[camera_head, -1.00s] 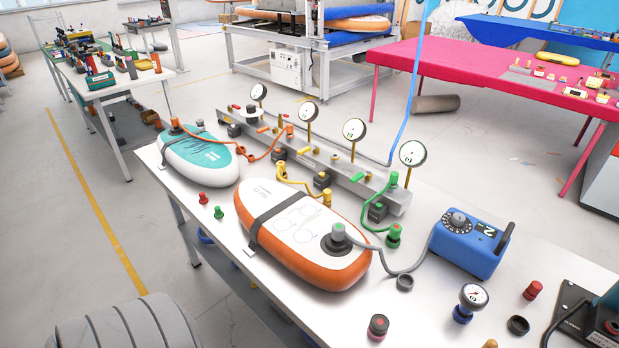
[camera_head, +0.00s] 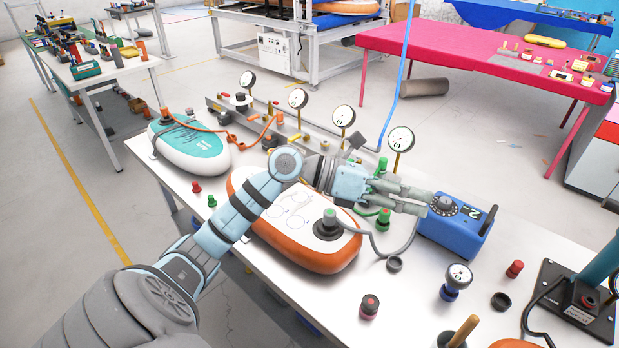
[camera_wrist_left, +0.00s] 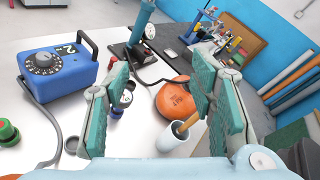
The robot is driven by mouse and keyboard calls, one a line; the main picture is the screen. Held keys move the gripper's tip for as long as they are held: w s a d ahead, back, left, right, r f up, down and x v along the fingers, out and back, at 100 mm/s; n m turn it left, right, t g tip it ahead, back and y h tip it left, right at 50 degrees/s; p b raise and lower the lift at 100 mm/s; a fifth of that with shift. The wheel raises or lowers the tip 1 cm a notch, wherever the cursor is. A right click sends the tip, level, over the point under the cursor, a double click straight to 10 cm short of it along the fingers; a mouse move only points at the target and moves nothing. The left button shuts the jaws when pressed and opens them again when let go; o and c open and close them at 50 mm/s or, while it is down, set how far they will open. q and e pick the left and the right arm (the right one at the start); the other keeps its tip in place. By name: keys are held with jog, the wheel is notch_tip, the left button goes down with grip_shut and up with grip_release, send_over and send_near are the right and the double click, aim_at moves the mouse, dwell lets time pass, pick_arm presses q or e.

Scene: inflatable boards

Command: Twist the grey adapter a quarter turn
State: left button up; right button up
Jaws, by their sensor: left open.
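The grey adapter (camera_head: 329,218) stands on the dark valve of the orange and white board (camera_head: 300,250), with a grey hose (camera_head: 385,255) running from it to the blue pump (camera_head: 452,228). My left gripper (camera_head: 428,203) reaches across above the board, and its fingers hang right of the adapter, near the pump in the picture. In the left wrist view the gripper (camera_wrist_left: 160,78) is open, with nothing between its green pads. That view shows the blue pump (camera_wrist_left: 45,70) at left, but not the adapter. My forearm hides part of the board. My right gripper is not in view.
A rail with several gauges (camera_head: 343,117) and green fittings (camera_head: 383,217) stand behind the adapter. A teal board (camera_head: 190,145) lies at left. A black ring (camera_head: 394,264), a blue gauge (camera_head: 457,280) and red caps (camera_head: 369,306) stand in front on the white table.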

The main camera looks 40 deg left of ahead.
pick_arm(q)
jog(key=a+f+m+g+y, duration=0.15)
jog(key=a+f+y, duration=0.3)
jog(key=a, duration=0.45)
jog(key=n+g+y, duration=0.2)
jog(key=g+y, duration=0.2)
jog(key=y, duration=0.2)
send_near(328, 212)
jog(key=x, duration=1.1)
jog(key=shift+r, duration=0.1)
